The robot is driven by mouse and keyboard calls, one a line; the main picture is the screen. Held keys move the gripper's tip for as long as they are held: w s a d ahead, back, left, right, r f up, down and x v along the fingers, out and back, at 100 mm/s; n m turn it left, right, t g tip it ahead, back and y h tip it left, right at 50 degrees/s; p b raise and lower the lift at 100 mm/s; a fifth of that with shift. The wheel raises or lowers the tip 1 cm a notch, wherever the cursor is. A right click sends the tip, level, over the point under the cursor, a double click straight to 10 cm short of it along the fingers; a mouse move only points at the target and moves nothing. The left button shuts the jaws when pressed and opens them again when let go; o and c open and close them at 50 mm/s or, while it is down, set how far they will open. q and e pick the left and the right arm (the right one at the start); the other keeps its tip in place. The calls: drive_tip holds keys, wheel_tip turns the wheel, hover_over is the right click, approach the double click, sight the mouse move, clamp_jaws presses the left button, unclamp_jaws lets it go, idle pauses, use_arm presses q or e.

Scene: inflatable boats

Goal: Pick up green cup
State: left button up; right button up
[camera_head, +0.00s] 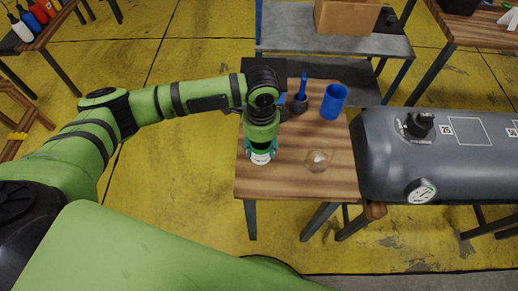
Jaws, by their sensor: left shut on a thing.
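My left gripper (261,148) points down over the left side of the small wooden table (287,180). It is shut on the green cup (262,144), which shows only in part between the fingers. A whitish patch shows at the cup's near, lower side. The fingers and the wrist above hide most of the cup. From this angle I cannot tell whether the cup touches the tabletop. My right gripper is not in view.
A blue cup (333,102) and a dark pot with a blue handle (298,103) stand at the table's back. A clear round object (318,160) lies right of my gripper. A large grey tank (440,155) borders the right. The table's front is clear.

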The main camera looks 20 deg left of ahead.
use_arm(q)
drive_tip(key=s+d+r+b, duration=0.1)
drive_tip(key=d+r+b, duration=0.1)
drive_tip(key=d+r, duration=0.4)
drive_tip(key=shift+s+d+r+b, duration=0.3)
drive_tip(key=shift+d, duration=2.25)
